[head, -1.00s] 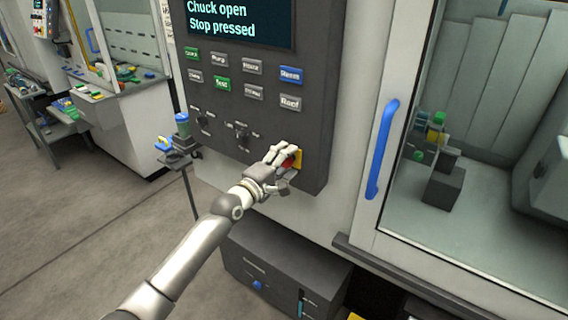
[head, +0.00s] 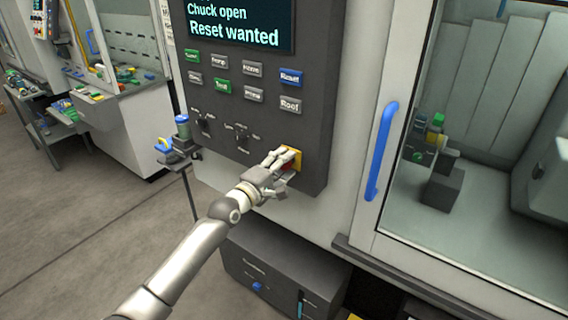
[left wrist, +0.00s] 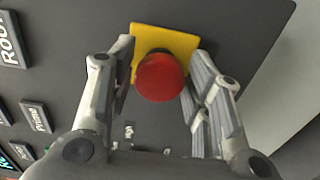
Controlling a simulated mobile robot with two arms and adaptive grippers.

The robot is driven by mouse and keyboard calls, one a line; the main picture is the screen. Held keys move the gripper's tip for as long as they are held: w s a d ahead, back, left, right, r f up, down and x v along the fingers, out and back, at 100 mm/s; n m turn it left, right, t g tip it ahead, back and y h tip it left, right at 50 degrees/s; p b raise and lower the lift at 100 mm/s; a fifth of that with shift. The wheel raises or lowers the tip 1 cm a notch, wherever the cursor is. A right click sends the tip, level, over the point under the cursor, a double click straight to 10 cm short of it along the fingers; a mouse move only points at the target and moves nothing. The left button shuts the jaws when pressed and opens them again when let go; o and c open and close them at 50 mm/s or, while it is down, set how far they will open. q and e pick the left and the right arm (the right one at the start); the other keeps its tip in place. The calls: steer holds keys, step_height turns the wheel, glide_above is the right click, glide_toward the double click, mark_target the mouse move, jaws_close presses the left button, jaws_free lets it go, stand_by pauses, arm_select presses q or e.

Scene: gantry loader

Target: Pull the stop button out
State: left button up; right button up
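The stop button (left wrist: 160,77) is a red round knob on a yellow square plate (left wrist: 182,42), low on the dark control panel. In the head view the red knob (head: 288,166) is partly hidden by my fingers. My left gripper (left wrist: 160,75) has its fingers on either side of the knob, close against it; it also shows at the panel's lower right in the head view (head: 286,170). The panel's screen (head: 238,22) reads "Chuck open" and "Reset wanted". My right gripper is not in view.
Several labelled push buttons, including a blue one marked Reset (head: 290,77), sit above the stop button, with switches (head: 242,138) to its left. A blue door handle (head: 381,150) stands to the right. A grey box unit (head: 282,268) is below the panel.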

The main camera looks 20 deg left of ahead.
arm_select(q)
steer(key=shift+o, duration=0.9)
steer(key=shift+w, duration=0.1)
steer(key=p+v, duration=0.3)
steer(key=v, duration=0.5)
steer(key=shift+p, duration=0.4)
